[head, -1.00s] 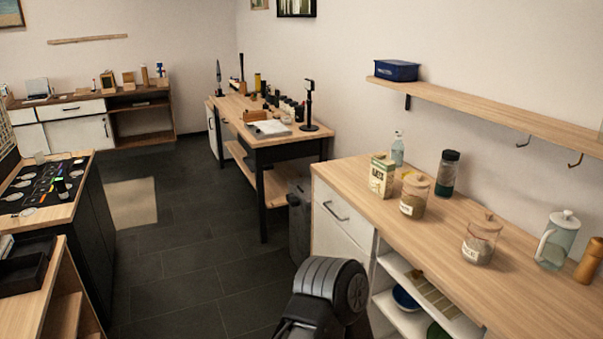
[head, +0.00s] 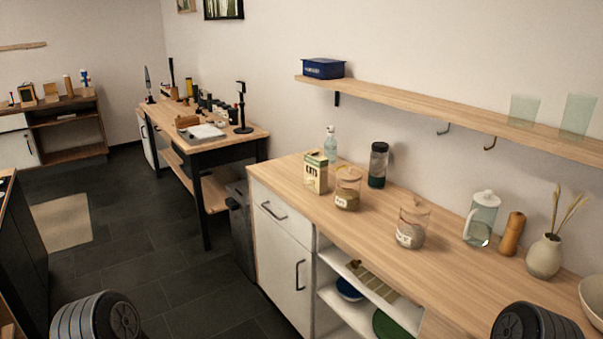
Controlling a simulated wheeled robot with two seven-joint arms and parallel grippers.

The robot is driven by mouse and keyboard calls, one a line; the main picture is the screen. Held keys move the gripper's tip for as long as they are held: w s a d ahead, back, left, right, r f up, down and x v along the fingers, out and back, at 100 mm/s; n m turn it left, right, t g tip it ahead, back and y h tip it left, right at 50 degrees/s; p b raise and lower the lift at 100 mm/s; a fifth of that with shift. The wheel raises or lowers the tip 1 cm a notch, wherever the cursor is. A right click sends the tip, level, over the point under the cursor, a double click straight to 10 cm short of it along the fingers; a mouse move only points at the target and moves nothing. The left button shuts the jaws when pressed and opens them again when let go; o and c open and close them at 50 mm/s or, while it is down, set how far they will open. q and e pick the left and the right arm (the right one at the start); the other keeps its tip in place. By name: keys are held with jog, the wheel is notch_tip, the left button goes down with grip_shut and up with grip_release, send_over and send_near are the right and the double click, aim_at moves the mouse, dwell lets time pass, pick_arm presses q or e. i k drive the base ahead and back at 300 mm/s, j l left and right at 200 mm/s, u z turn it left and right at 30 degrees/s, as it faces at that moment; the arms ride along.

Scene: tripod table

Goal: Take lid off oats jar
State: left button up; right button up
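Two glass jars with pale labels and wooden lids stand upright on the wooden counter (head: 455,268). The nearer jar (head: 411,228) is wider and holds pale contents. The farther jar (head: 347,192) stands to its left, beside a carton (head: 315,174). Both jars look closed. The labels are too small to read, so I cannot tell which jar is the oats jar. Dark rounded parts of my arms show at the bottom left and bottom right. Neither of my grippers is in view, and nothing of mine touches the jars.
A dark-lidded jar (head: 377,166) and a clear bottle (head: 331,143) stand behind the farther jar. A glass pitcher (head: 482,218), a wooden mill (head: 512,234) and a vase (head: 544,257) stand to the right. A wall shelf (head: 440,108) runs above. The counter's front strip is clear.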

aim_at(349, 175)
jog(key=i+j+z, duration=0.1)
jog(key=z, duration=0.35)
jog(key=i+j+z, duration=0.1)
jog(key=j+z, duration=0.15)
jog(key=z, duration=0.15)
jog(key=i+j+z, duration=0.15)
jog(key=j, duration=0.45)
jog(key=i+j+z, duration=0.1)
jog(key=j, duration=0.5)
jog(key=i+j+z, duration=0.15)
jog(key=j, duration=0.45)
